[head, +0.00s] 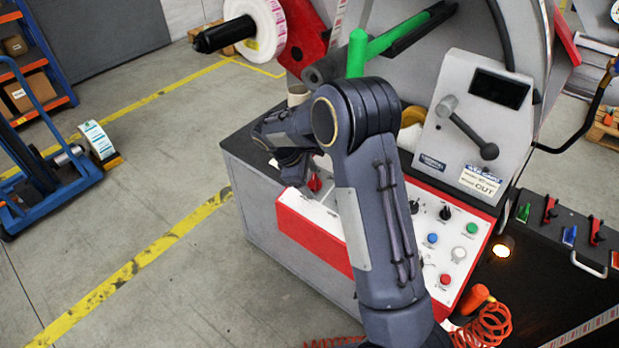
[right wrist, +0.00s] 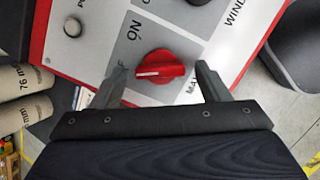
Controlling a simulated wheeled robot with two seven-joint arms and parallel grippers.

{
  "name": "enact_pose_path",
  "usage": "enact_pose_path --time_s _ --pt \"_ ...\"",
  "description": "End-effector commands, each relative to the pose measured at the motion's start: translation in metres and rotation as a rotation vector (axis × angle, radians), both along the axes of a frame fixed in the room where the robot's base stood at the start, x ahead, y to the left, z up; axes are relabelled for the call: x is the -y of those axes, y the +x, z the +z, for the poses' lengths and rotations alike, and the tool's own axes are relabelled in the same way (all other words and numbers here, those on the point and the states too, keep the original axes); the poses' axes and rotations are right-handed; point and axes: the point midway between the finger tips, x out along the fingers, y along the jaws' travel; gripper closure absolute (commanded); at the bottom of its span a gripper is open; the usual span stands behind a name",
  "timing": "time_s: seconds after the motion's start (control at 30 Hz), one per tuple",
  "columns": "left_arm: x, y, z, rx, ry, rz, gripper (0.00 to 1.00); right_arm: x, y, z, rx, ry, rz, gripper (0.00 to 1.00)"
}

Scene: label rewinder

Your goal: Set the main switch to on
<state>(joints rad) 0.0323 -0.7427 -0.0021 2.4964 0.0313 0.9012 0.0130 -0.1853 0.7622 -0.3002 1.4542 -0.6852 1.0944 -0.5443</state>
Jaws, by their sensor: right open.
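The main switch is a red rotary knob (right wrist: 160,67) on the white, red-edged control panel (right wrist: 98,40) in the right wrist view. The word ON is printed beside it, and the white line on the knob does not point straight at that word. In the head view the knob (head: 314,183) shows partly, next to my right gripper (head: 293,172). My right gripper (right wrist: 158,88) is open, with one finger on each side of the knob. I cannot tell whether the fingers touch it. My left gripper is not in view.
The panel also carries black selectors (head: 446,212) and coloured buttons (head: 472,228). A grey lever (head: 468,128) stands above it. An orange coiled air hose (head: 492,322) lies at the lower right. Cardboard cores (right wrist: 24,95) are close by in the wrist view.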

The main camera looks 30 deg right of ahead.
Motion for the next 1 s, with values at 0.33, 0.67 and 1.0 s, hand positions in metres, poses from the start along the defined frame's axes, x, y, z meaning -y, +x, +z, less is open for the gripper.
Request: enact_pose_path --time_s 0.33,0.67,1.0 --pt "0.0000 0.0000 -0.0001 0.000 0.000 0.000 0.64 -0.0003 -0.0001 0.0002 -0.001 0.001 0.000 0.61" --pt "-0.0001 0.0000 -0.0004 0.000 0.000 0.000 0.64 -0.0004 0.0002 0.0004 0.004 0.002 -0.016 0.76" --pt "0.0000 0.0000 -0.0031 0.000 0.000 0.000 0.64 0.0008 0.0015 0.0005 0.047 0.019 -0.179 0.76"
